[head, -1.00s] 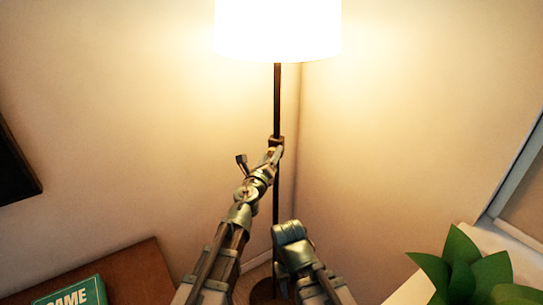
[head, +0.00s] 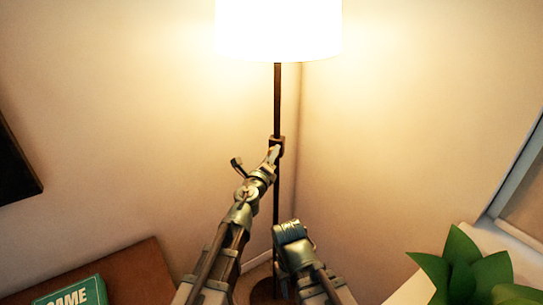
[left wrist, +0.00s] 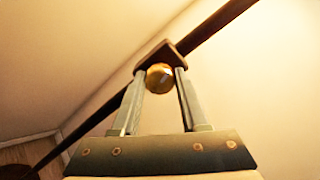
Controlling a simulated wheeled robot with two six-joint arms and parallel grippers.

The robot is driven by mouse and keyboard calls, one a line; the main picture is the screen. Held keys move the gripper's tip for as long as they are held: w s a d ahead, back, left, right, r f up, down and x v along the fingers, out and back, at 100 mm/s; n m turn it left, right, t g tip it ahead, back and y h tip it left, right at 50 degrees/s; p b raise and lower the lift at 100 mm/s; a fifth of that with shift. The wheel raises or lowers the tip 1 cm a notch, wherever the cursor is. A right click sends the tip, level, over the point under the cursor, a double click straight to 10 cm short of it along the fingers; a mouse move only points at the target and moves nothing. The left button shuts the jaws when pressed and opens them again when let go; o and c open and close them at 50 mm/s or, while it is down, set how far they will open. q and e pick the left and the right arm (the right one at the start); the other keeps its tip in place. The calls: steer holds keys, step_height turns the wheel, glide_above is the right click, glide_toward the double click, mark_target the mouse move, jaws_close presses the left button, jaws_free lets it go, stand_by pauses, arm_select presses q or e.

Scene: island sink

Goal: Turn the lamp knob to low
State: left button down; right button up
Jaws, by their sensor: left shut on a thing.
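The floor lamp has a bright white shade (head: 278,30) and a thin dark pole (head: 277,95). A small brown switch block (head: 277,141) sits on the pole. In the left wrist view, a round golden knob (left wrist: 159,77) sticks out of the block (left wrist: 176,50). My left gripper (head: 273,155) reaches up to the block. Its two fingers (left wrist: 161,76) stand on either side of the knob, shut on it. The knob is hidden behind the fingers in the head view. Part of my right arm shows low in the middle; its fingers are not visible.
The lamp stands in a corner between two plain walls. A brown wooden surface (head: 135,278) with a green game box (head: 80,293) is at the lower left. A green leafy plant (head: 465,272) is at the lower right. A dark frame (head: 15,165) hangs on the left wall.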

arm_select(q)
steer(key=shift+s+f+n, duration=0.1)
steer(key=shift+f+n, duration=0.05)
steer(key=shift+n, duration=7.15)
steer(key=shift+c, duration=2.1)
jaws_free()
